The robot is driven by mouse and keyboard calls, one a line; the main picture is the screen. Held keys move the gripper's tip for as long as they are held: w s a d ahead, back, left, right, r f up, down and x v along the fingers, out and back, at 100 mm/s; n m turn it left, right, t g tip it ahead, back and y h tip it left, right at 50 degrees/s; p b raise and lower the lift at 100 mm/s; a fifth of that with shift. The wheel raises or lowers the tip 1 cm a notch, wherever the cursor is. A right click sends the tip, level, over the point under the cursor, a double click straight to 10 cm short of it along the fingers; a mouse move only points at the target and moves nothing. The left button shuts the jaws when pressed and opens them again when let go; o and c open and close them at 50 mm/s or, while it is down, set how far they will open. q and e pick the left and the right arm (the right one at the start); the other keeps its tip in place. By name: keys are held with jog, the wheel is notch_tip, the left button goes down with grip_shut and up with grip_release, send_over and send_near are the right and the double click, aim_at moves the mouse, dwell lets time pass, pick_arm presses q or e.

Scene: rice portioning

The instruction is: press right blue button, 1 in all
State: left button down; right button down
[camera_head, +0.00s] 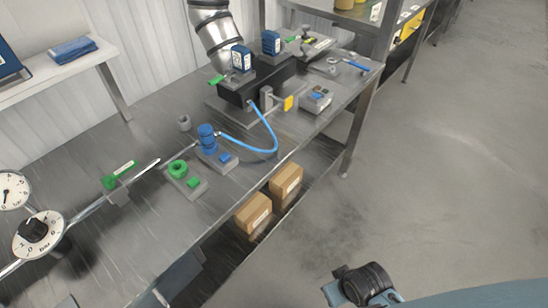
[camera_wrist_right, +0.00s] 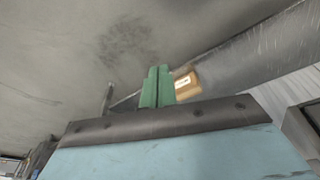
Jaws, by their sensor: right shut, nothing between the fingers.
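Two blue buttons show in the head view. The right-hand blue button (camera_head: 318,96) sits on a small grey box (camera_head: 315,104) near the bench's right edge. The other blue button (camera_head: 224,158) is on a grey base beside a blue cylinder (camera_head: 207,139), further left and nearer. My right gripper's green fingers (camera_wrist_right: 157,87) are together and empty in the right wrist view. No button shows in that view. The head view shows part of my right arm (camera_head: 365,284) at the bottom right, well away from the bench, but not its fingers. My left gripper is not in view.
On the metal bench (camera_head: 139,210) stand a green button (camera_head: 193,183) beside a green ring, a blue hose (camera_head: 272,133), a black block and gauges (camera_head: 37,234). Cardboard boxes (camera_head: 253,213) lie on the lower shelf; one shows in the wrist view (camera_wrist_right: 187,86). Floor right of the bench is clear.

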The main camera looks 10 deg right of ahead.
jog(key=w+a+r+n+t+h, duration=0.1)
jog(key=w+r+n+t, duration=0.35)
jog(key=w+r, duration=0.75)
jog(key=w+a+r+n+t+h, duration=0.1)
jog(key=w+r+t, duration=0.65)
jog(key=r, duration=0.85)
jog(key=w+a+r+n+t+y, duration=0.2)
jog(key=w+a+r+n+t, duration=0.25)
jog(key=r, duration=0.45)
jog(key=a+r+n+g+y, duration=0.1)
jog(key=a+r+n+y, duration=0.8)
jog(key=a+n+y, duration=0.85)
jog(key=a+f+n+g+h, duration=0.1)
jog(key=a+f+n+g, duration=0.2)
jog(key=n+g, duration=0.5)
jog(key=a+f+n+g+h, duration=0.1)
jog(key=a+f+n+g, duration=0.3)
jog(key=n, duration=0.8)
jog(key=w+d+f+n+h, duration=0.5)
jog(key=w+d+f+h, duration=0.2)
jog(key=w+d+h, duration=0.2)
jog(key=shift+d, duration=0.7)
